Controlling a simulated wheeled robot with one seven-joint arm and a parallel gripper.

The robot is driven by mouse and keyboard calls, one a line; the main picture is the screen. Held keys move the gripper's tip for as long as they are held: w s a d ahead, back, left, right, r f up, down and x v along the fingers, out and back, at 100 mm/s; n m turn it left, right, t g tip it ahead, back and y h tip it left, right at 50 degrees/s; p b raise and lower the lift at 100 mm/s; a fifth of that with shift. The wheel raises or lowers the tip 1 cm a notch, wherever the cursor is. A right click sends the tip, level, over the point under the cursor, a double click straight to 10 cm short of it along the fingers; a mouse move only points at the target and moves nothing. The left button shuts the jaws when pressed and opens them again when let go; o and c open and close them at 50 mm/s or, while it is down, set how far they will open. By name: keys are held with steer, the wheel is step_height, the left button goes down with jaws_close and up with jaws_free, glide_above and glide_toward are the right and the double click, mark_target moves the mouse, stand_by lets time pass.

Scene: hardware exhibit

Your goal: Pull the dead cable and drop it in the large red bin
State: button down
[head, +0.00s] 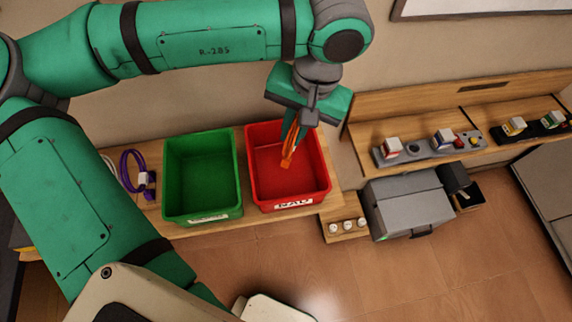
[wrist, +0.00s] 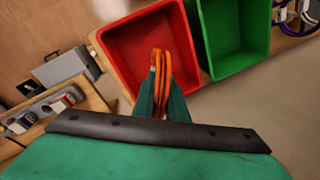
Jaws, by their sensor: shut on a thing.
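The large red bin (head: 318,188) stands on a wooden bench, right of the green bin, and its inside looks empty. My gripper (head: 292,140) is above the red bin with its fingers pointing down, shut on an orange cable (head: 287,159). The cable hangs as a folded bundle below the fingers, over the bin's opening. In the wrist view the orange cable (wrist: 162,68) sticks out past the fingertips (wrist: 162,95) with the red bin (wrist: 125,65) behind it. I cannot tell whether the cable touches the bin.
A green bin (head: 238,185) stands directly left of the red bin. A purple cable (head: 132,172) lies left of it. A grey box (head: 408,205) and a shelf (head: 440,158) with several small devices are on the right. The wooden floor in front is mostly clear.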

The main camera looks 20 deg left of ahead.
steer(key=shift+f, duration=0.6)
steer(key=c, duration=1.7)
jaws_free()
steer(key=shift+r, duration=0.1)
steer(key=r, duration=0.3)
steer(key=d+r, duration=0.1)
steer(key=r, duration=0.3)
steer(key=d+r, duration=0.1)
steer(key=r, duration=0.2)
steer(key=shift+r, duration=0.25)
steer(key=shift+s, duration=0.1)
